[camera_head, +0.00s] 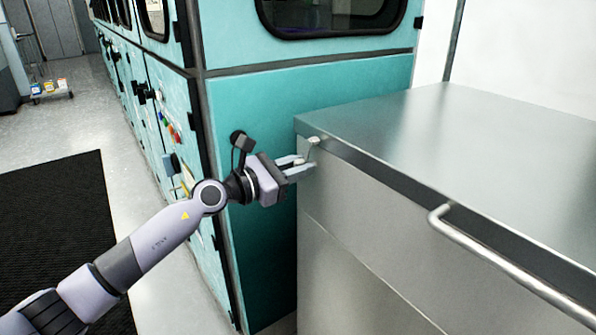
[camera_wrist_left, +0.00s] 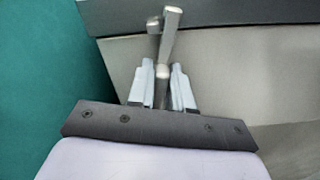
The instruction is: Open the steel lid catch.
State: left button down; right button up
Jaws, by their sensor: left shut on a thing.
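The steel lid catch (camera_head: 314,141) is a small metal lever at the near left corner of the steel cabinet, just under its lid edge. In the left wrist view the fingers (camera_wrist_left: 163,85) are shut on the lower part of the catch. The catch's pivot is partly hidden by the fingers. My right gripper is in neither view.
The steel cabinet's flat lid (camera_head: 450,140) is down, with a bar handle (camera_head: 500,262) along its front. A black mat (camera_head: 60,230) lies on the floor at left.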

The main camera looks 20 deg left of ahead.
pick_arm(q)
jog(key=m+b, duration=0.1)
jog(key=m, duration=0.1)
jog(key=m+b, duration=0.1)
jog(key=shift+s+f+m, duration=0.1)
jog(key=shift+f+m, duration=0.1)
jog(key=shift+m, duration=0.2)
jog(key=m+b, duration=0.2)
jog(key=shift+d+f+m, duration=0.1)
jog(key=shift+d+m, duration=0.05)
jog(key=shift+m, duration=0.15)
jog(key=shift+m+b, duration=0.5)
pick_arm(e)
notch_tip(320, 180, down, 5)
pick_arm(q)
jog(key=m+b, duration=0.3)
jog(key=shift+s+f, duration=0.1)
jog(key=shift+f, duration=0.05)
jog(key=shift+m+b, duration=0.7)
jog(key=shift+m, duration=0.3)
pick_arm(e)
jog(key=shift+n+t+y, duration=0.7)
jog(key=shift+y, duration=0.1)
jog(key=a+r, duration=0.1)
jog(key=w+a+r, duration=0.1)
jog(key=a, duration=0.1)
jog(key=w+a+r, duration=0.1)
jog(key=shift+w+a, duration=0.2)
